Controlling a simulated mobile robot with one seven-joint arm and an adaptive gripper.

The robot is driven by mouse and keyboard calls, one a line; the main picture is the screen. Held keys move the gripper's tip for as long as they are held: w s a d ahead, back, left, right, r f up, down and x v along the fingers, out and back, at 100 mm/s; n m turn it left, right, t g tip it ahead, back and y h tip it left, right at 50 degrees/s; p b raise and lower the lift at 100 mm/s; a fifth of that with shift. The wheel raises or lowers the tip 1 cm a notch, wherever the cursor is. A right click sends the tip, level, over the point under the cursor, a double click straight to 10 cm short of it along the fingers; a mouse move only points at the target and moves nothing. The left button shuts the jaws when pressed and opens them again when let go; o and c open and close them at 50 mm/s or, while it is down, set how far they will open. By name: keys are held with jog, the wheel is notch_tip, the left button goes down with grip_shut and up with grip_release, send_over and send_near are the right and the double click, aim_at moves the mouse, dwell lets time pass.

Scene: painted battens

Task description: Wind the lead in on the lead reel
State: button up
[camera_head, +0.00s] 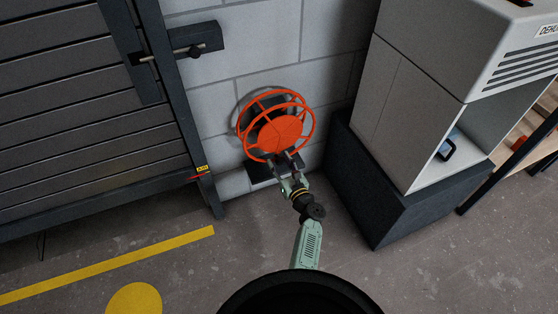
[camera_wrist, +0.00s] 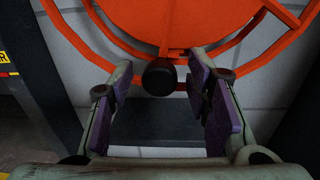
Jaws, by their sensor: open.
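The lead reel (camera_head: 280,133) is an orange wheel with an open outer rim, mounted low on the block wall. It also fills the top of the wrist view (camera_wrist: 190,22). A dark round crank knob (camera_wrist: 159,77) sticks out at the reel's lower edge. My gripper (camera_head: 285,160) is at the lower part of the reel in the head view. In the wrist view my gripper (camera_wrist: 162,88) is open, with its purple-padded fingers on either side of the knob and apart from it. I cannot see the lead itself.
A dark slatted gate (camera_head: 85,105) with a latch (camera_head: 195,45) stands left of the reel. A grey dehumidifier cabinet (camera_head: 420,110) on a dark plinth (camera_head: 385,205) stands close on the right. Yellow floor marking (camera_head: 110,263) lies at left; the floor between is clear.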

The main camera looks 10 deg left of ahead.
grip_shut()
dwell(0.5)
